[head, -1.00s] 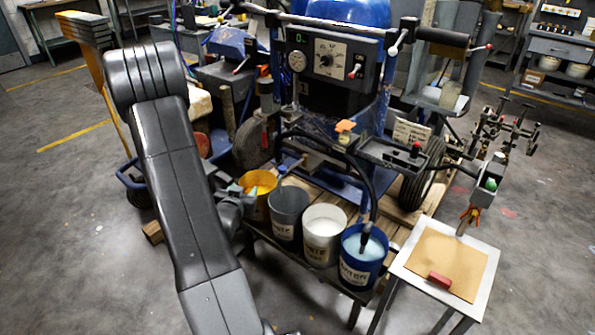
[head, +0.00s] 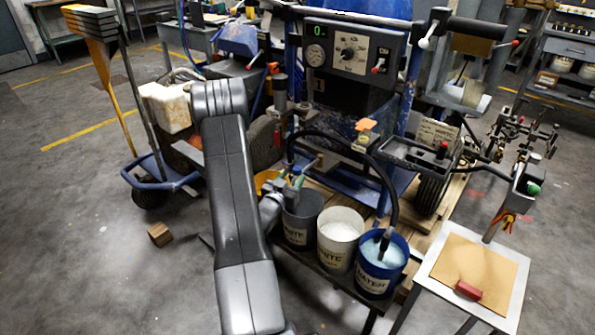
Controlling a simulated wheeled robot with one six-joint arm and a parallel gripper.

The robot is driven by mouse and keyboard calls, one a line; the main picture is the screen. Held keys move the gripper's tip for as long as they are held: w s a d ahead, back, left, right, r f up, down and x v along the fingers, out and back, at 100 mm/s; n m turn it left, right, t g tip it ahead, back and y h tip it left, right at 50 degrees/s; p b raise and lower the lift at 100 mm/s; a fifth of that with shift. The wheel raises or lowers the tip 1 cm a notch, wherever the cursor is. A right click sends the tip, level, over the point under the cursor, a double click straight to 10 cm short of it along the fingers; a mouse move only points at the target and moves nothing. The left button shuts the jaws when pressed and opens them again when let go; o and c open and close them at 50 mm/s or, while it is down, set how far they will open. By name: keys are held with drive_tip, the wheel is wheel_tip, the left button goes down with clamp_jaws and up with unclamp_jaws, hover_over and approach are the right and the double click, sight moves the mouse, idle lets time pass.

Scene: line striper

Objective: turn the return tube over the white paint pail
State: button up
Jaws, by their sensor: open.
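The white paint pail (head: 340,240) stands on the low wooden bench between a dark grey pail (head: 302,222) and a blue water pail (head: 380,268). A short upright tube with a blue top (head: 297,170), which looks like the return tube, stands over the grey pail; its lower end is hidden. My gripper (head: 291,184) is open at this tube, above the grey pail's rim. I cannot tell whether its fingers are around the tube or just beside it. A thick black hose (head: 388,190) arches over the pails and ends in the blue pail.
A yellow-orange pail (head: 265,181) is mostly hidden behind my arm. The striper's control box (head: 352,50) and frame rise behind the pails. A stand with a tan board (head: 472,268) and red block is at right. A wood block (head: 160,234) lies on the floor.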

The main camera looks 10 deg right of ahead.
sight(296, 173)
drive_tip(key=shift+x, duration=2.35)
clamp_jaws()
